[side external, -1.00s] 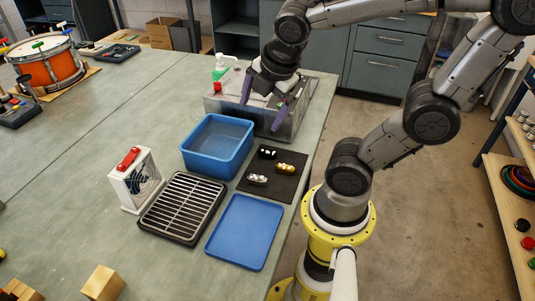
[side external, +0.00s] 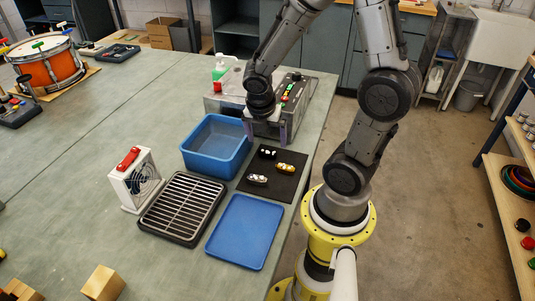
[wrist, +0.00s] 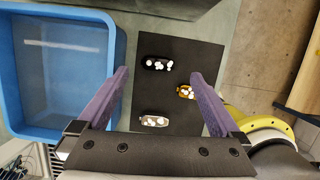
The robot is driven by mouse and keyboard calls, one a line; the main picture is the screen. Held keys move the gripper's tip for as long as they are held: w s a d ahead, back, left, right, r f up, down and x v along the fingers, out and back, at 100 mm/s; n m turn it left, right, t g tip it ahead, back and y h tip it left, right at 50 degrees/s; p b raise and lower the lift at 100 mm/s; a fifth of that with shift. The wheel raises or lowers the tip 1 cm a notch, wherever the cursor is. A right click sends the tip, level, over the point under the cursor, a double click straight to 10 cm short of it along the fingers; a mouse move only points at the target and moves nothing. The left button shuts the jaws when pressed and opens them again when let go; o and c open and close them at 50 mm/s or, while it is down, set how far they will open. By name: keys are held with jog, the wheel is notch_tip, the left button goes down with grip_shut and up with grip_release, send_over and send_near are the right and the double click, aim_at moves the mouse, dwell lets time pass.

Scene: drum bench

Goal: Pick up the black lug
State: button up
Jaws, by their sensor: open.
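The black lug (side external: 267,153) lies on a dark mat (side external: 253,186) on the bench, at the mat's far end. It also shows in the wrist view (wrist: 155,66), with white round parts on it, between my fingertips as seen from above. A gold lug (side external: 285,167) and a silver lug (side external: 257,179) lie on the same mat. My gripper (side external: 266,132) is open and empty, pointing down above the far end of the mat. Its two purple fingers spread wide in the wrist view (wrist: 162,74). It touches none of the lugs.
A blue bin (side external: 216,145) stands just left of the mat. A metal ultrasonic-style box (side external: 300,108) stands behind it. A black rack (side external: 182,207), a blue tray (side external: 245,232) and a small white fan (side external: 135,180) are nearer.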

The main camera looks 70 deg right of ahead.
aim_at(268, 151)
jog(key=shift+x, duration=2.8)
jog(key=shift+w+a, duration=0.1)
jog(key=c, duration=1.5)
jog(key=shift+o, duration=0.2)
